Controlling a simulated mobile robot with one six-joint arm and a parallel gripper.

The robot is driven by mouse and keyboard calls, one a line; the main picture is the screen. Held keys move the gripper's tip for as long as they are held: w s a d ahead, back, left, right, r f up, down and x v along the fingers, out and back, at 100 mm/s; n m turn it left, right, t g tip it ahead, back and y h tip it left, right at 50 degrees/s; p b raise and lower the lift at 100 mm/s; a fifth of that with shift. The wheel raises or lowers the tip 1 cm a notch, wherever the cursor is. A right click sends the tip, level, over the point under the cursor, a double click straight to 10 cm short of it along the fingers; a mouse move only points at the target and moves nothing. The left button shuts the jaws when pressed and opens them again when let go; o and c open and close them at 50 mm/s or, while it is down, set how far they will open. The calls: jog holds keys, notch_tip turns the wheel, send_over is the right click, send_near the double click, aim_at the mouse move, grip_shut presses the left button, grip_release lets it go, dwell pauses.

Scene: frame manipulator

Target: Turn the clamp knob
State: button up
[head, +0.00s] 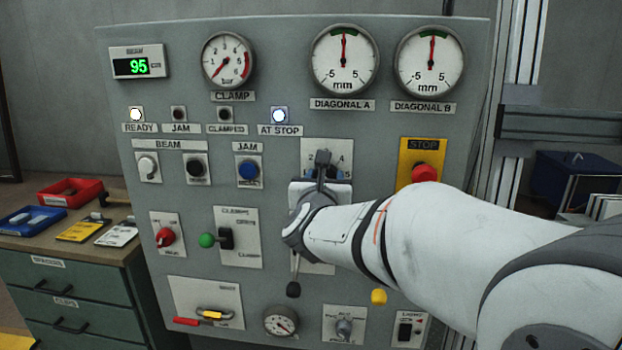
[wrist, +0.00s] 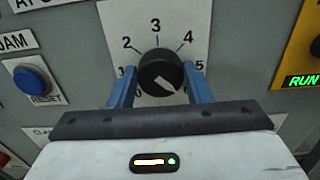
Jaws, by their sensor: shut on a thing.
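The clamp knob (wrist: 160,74) is round and black, on a white numbered plate (wrist: 118,22) that also shows in the head view (head: 311,146). Its white mark points to the lower right, below the 5. My gripper (wrist: 160,88) has its blue fingers on either side of the knob and is shut on it. In the head view my gripper (head: 323,168) is at the plate, and it hides most of the knob. The clamp gauge (head: 229,61) has its needle at the low end, near 0.
The READY lamp (head: 136,115) and AT STOP lamp (head: 280,115) are lit; JAM and CLAMPED are dark. A red stop button (head: 425,172) sits close right of my gripper, a blue reset button (head: 248,169) to its left. Small levers stand out below. A bench (head: 97,252) with trays is left.

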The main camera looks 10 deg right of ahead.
jog(key=shift+a, duration=0.1)
jog(key=c, duration=0.4)
jog(key=shift+o, duration=0.2)
jog(key=shift+n+b, duration=0.4)
jog(key=shift+f+n+p, duration=0.2)
jog(key=shift+n+p, duration=1.35)
jog(key=shift+n, duration=7.15)
jog(key=shift+f+n+p, duration=0.2)
jog(key=shift+n+p, duration=1.35)
jog(key=shift+n, duration=7.15)
